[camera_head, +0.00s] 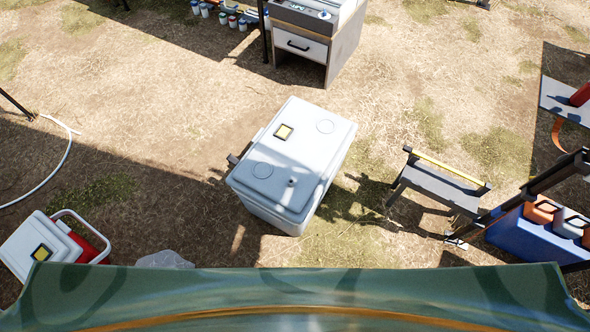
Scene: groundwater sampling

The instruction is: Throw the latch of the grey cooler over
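A pale grey cooler (272,205) stands on the ground in the middle of the head view. Its lid (305,151) looks shut, with a square yellow label, two round recesses and a small knob (291,182) on top. A dark fitting (237,156) sticks out at its left side; I cannot tell whether it is a latch or a handle. No latch can be made out clearly. Neither of my grippers is in view.
A red-and-white cooler (88,249) stands at the lower left, near a white hose (66,155). A sawhorse-like stand (437,186) and a blue crate (519,237) are to the right. A cabinet (310,46) stands behind. Bare ground surrounds the grey cooler.

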